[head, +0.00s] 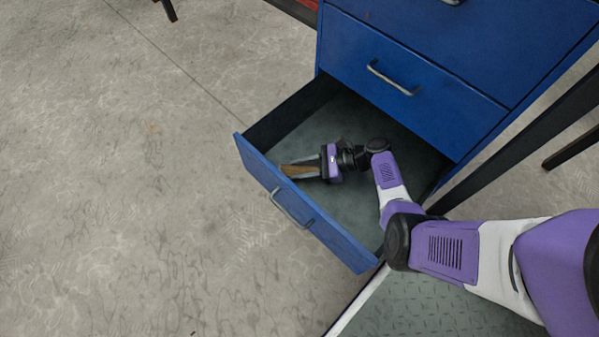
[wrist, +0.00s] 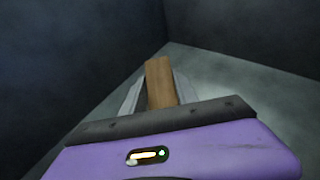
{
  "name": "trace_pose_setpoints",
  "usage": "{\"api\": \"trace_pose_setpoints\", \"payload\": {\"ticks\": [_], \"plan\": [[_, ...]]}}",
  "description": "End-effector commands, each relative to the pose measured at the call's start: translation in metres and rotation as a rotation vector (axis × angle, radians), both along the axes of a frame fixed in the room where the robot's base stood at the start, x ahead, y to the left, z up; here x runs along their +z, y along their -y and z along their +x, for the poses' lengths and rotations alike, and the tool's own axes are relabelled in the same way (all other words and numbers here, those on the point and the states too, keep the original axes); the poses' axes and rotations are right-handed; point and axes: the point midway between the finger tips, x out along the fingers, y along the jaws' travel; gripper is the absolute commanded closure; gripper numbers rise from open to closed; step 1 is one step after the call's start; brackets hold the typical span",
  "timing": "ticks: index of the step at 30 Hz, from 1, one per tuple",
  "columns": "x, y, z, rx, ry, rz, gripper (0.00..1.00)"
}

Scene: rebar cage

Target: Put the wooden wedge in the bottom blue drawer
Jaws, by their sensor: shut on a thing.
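The bottom blue drawer (head: 318,236) is pulled open, with its handle on the front panel and a grey floor inside. My gripper (head: 297,170) is inside the open drawer, near its front panel, and is shut on the wooden wedge (head: 294,171). The brown wedge also shows in the wrist view (wrist: 160,84), between the two grey fingers of my gripper (wrist: 158,92). Dark drawer walls and the grey drawer floor (wrist: 225,75) surround it there. I cannot tell whether the wedge touches the drawer floor.
The blue cabinet (head: 420,75) rises behind the open drawer, with a closed drawer (head: 440,100) above it. A dark slanted leg (head: 520,140) stands to the right of the cabinet. Bare concrete floor (head: 130,200) lies to the left.

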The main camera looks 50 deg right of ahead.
Motion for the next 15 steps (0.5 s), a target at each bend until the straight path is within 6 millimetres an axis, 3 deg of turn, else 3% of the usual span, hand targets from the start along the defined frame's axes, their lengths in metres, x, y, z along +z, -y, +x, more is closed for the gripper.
{"api": "trace_pose_setpoints", "payload": {"ticks": [11,12,15], "plan": [[-0.0040,0.0004,0.0007,-0.001,0.001,0.000,1.00],[-0.0043,0.0005,0.0006,-0.001,0.000,0.000,0.60],[-0.0043,0.0004,0.0005,0.000,0.001,-0.001,0.43]]}}
